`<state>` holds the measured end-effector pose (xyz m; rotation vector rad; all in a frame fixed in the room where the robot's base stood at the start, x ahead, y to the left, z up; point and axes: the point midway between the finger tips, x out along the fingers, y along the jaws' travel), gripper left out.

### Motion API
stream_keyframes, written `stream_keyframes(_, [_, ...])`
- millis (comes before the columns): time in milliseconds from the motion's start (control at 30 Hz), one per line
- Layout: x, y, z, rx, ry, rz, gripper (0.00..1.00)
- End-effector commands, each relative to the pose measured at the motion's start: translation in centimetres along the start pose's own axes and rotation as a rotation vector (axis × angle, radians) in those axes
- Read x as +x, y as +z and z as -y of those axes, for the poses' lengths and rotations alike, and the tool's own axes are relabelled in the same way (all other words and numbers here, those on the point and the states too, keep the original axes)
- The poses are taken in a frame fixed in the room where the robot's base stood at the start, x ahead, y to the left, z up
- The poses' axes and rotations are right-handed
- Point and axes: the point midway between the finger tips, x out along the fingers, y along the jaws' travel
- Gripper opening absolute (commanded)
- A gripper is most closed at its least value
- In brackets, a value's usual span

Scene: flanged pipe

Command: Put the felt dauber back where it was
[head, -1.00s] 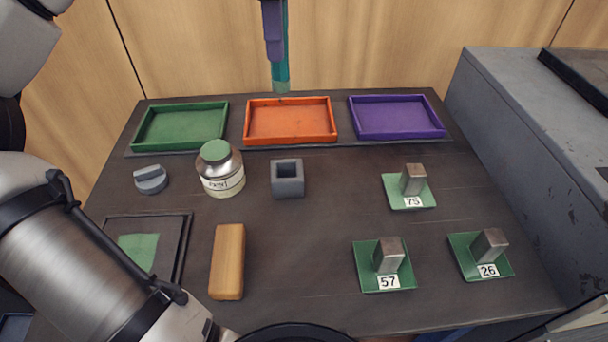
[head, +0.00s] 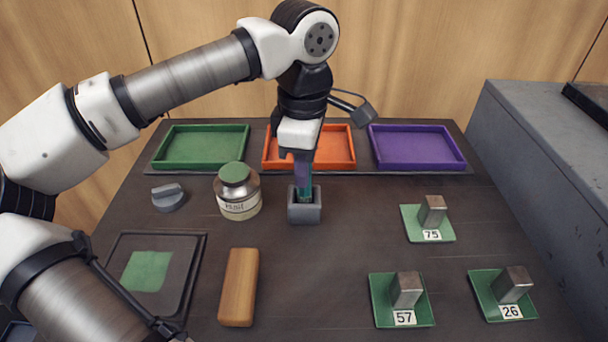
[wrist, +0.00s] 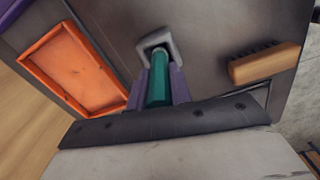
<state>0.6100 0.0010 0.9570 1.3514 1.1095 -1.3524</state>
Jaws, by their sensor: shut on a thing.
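The felt dauber (wrist: 159,82) is a teal-green stick held between the purple fingers of my gripper (head: 303,172). It is upright in the head view, and its lower end is at the mouth of a small grey square holder (head: 305,212). The holder's rim also shows around the dauber's far end in the wrist view (wrist: 172,42). The dauber's tip is hidden by the holder's walls, so how deep it sits cannot be told. My gripper is shut on the dauber just above the holder.
Green (head: 202,165), orange (head: 340,163) and purple (head: 416,165) trays line the back. A jar (head: 240,205) and a grey knob-like piece (head: 168,197) stand left of the holder. A wooden-handled brush (head: 239,287) lies in front. Numbered green plates with metal blocks (head: 432,211) are at right.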

Motion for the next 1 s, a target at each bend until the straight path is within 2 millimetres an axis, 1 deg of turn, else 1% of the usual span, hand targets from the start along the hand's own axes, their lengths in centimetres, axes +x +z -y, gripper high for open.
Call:
stream_keyframes(33, [0.9,0.0,0.0,0.0,-0.001,0.001,0.0])
stream_keyframes(100, [1.9,0.0,0.0,0.0,-0.002,0.001,0.0])
stream_keyframes(167, [2.5,0.0,0.0,0.001,0.0,0.002,0.0])
stream_keyframes(400, [2.6,0.0,0.0,0.0,0.001,0.001,0.0])
stream_keyframes(533, [3.1,0.0,0.0,0.0,0.001,0.001,0.0])
stream_keyframes(567, [2.9,0.0,0.0,0.0,0.001,0.001,0.24])
stream_keyframes(700, [2.9,0.0,0.0,0.0,0.001,0.001,0.42])
stream_keyframes(1000, [2.7,0.0,0.0,0.0,0.0,0.0,0.43])
